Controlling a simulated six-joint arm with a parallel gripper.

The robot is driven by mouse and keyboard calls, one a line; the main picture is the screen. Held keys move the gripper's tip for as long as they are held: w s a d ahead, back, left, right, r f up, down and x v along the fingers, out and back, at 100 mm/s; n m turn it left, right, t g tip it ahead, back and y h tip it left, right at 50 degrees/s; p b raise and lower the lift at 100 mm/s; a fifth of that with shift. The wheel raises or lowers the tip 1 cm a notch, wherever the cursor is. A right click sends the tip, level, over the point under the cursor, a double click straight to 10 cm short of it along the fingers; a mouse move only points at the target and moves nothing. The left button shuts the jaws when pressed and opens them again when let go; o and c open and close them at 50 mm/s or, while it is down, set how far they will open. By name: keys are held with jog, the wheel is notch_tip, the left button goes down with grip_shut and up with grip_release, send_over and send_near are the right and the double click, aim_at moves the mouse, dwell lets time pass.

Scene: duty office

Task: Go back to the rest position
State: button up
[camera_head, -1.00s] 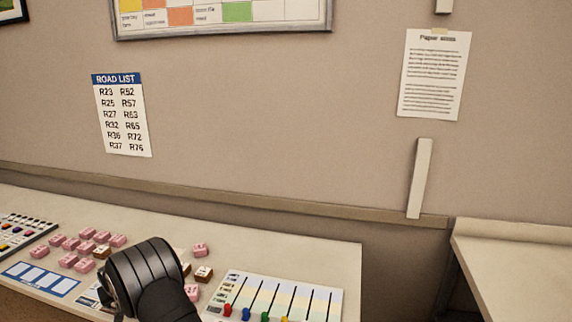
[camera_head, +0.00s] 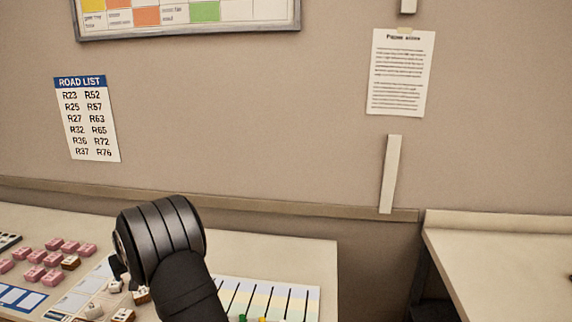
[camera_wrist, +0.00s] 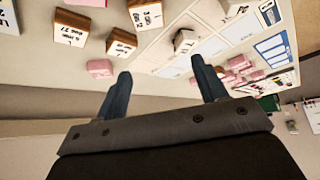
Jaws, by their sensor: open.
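My gripper (camera_wrist: 162,88) shows in the wrist view with its two dark fingers apart and nothing between them. It is above the desk, and the desk edge lies close to the fingers in that picture. In the head view my black arm covers part of the desk, and the fingers are mostly hidden behind it.
The desk (camera_head: 270,250) carries pink blocks (camera_head: 53,259), white-topped brown blocks (camera_wrist: 122,42) and a panel with coloured strips (camera_head: 265,296). A road list (camera_head: 88,118) hangs on the wall. Another table (camera_head: 500,260) stands at the right, past a gap.

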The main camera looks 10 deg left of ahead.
jog(key=w+d+r+m+h, duration=0.1)
jog(key=w+d+m, duration=0.2)
jog(key=w+d, duration=0.6)
jog(key=w+d+r+m+t+h, duration=0.1)
jog(key=w+d, duration=0.9)
jog(key=d, duration=1.1)
jog(key=w+d+r+m+t+h, duration=0.1)
jog(key=w+d+m+h, duration=0.2)
jog(key=d, duration=1.2)
jog(key=w+m, duration=0.3)
jog(key=w, duration=0.3)
jog(key=shift+w+d+r, duration=0.15)
jog(key=shift+d+r, duration=0.1)
jog(key=shift+a, duration=0.1)
jog(key=s+a+n+y, duration=0.1)
jog(key=s+a+n, duration=0.1)
jog(key=a, duration=0.8)
jog(key=s+a+f+n+y, duration=0.1)
jog(key=s+a, duration=0.4)
jog(key=a, duration=0.4)
jog(key=shift+a+f+n, duration=0.15)
jog(key=shift+a+n, duration=0.2)
jog(key=shift+n, duration=0.05)
jog(key=shift+w+d, duration=0.1)
jog(key=shift+d, duration=0.05)
